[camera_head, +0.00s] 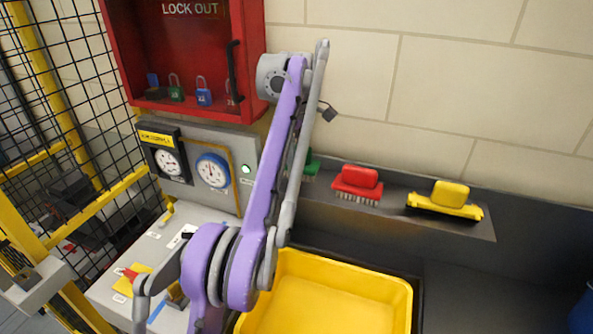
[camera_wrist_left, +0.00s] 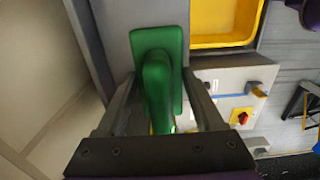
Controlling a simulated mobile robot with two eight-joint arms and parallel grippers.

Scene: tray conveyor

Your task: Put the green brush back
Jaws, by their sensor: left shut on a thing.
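The green brush (camera_head: 313,166) shows only in part in the head view, at the left end of the dark wall shelf (camera_head: 399,204), left of the red brush. My purple arm covers the rest of it and hides my left gripper there. In the left wrist view, my left gripper (camera_wrist_left: 160,80) is shut on the green brush (camera_wrist_left: 157,42), with one finger on each side of its handle. I cannot tell whether the brush touches the shelf. My right gripper is not in view.
On the shelf, a red brush (camera_head: 358,184) and a yellow brush (camera_head: 445,200) stand to the right. A yellow tray (camera_head: 403,300) lies below. A red lockout box (camera_head: 257,60) and a gauge panel (camera_head: 226,197) are at the left, beside a wire fence (camera_head: 75,95).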

